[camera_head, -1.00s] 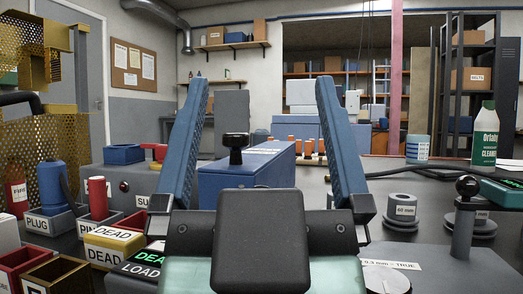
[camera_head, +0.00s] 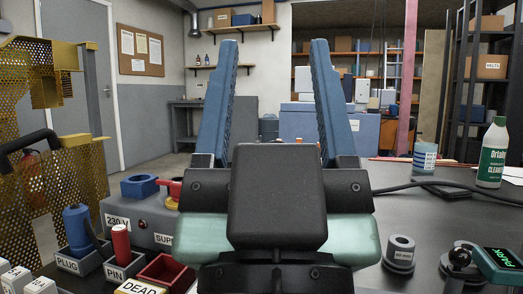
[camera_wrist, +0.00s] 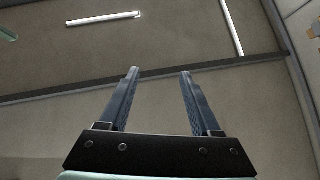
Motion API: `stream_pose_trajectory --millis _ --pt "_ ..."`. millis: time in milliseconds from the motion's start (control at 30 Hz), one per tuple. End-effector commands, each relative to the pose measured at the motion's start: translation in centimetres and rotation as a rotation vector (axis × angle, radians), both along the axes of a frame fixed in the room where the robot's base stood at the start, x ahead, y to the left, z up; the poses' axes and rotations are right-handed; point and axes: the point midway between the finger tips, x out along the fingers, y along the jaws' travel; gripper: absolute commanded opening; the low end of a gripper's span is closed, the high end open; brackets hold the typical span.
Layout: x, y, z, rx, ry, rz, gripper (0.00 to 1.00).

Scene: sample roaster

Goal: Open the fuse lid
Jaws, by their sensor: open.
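No fuse lid can be made out in either view. A grey supply box (camera_head: 132,222) marked 230 V stands left of my gripper in the head view. It carries a blue socket-like block (camera_head: 139,186) and a red part (camera_head: 171,190) on top, and my gripper hides its right end. My gripper (camera_head: 274,44) is open and empty, its two blue fingers pointing up above the bench. In the wrist view my gripper (camera_wrist: 160,72) shows nothing between the fingers, only ceiling and wall beyond.
A yellow perforated guard (camera_head: 75,185) stands at the left. PLUG (camera_head: 78,232) and PIN (camera_head: 121,245) holders and a red tray (camera_head: 166,272) are at front left. A cable crosses the right bench.

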Motion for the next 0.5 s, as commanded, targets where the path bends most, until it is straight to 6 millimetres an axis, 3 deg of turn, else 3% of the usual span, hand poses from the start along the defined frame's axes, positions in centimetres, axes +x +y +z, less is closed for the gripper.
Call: stream_pose_trajectory --millis 33,200,400,500 --pt "0.1 0.0 3.2 0.000 0.002 0.001 0.64" --pt "0.3 0.1 7.9 0.001 0.011 0.006 0.64" --pt "1.4 0.5 12.4 -0.003 0.042 0.022 0.64" --pt "2.4 0.9 13.7 -0.007 0.076 0.037 0.64"
